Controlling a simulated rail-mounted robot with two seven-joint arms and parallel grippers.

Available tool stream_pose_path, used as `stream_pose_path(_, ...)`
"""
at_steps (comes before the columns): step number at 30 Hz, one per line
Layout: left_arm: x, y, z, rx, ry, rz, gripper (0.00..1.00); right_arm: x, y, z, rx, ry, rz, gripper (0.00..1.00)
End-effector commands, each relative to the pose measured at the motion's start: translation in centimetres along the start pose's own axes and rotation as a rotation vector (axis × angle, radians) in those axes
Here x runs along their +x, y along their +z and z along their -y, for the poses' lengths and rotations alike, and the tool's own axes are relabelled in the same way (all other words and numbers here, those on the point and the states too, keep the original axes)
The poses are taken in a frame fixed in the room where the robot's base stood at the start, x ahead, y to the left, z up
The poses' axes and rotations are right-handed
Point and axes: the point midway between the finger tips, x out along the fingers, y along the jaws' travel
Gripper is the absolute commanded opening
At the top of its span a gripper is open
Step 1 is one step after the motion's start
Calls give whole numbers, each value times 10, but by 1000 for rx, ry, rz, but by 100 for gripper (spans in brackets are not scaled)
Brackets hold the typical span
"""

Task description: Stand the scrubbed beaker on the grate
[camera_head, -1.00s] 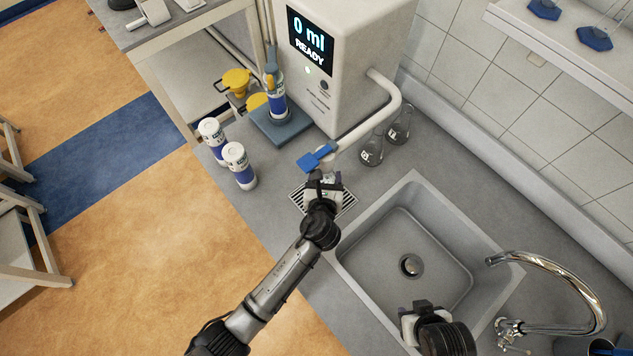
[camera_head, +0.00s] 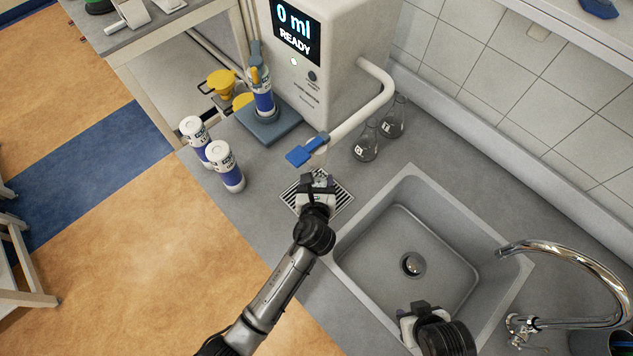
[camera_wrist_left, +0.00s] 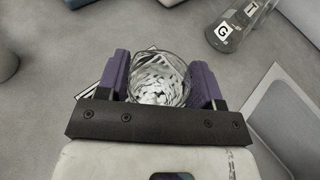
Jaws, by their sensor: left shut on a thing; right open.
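My left gripper (camera_head: 318,180) is above the striped grate (camera_head: 343,198) beside the sink, under the dispenser's blue-tipped spout. In the left wrist view its two purple fingers (camera_wrist_left: 160,85) are shut on a clear glass beaker (camera_wrist_left: 160,70) from either side. The beaker is at or just over the grate (camera_wrist_left: 92,92); I cannot tell whether its base touches. In the head view the gripper mostly hides the beaker. My right gripper (camera_head: 420,312) is open over the near side of the sink.
The sink (camera_head: 400,240) and chrome tap (camera_head: 560,255) lie to the right. Two white-and-blue bottles (camera_head: 225,168) stand left of the grate. The white dispenser (camera_head: 330,75) reads "0 ml READY".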

Motion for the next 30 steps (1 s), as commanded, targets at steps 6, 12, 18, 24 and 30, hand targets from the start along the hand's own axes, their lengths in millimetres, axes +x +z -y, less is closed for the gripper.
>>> stream_pose_path(6, 1, -3, 0, 0, 0, 0, 62, 0, 0, 1, 3, -2, -1, 43)
stream_pose_path(12, 1, -3, 0, 0, 0, 0, 81, 0, 0, 1, 3, -3, -2, 43)
stream_pose_path(18, 1, -3, 0, 0, 0, 0, 86, 0, 0, 1, 3, -3, -2, 43)
stream_pose_path(24, -3, 0, 0, 0, 0, -1, 86, -1, -1, 1, 2, -2, -2, 43)
stream_pose_path(30, -34, 1, 0, 0, -1, -1, 86, -7, -2, -1, -3, 2, -1, 43)
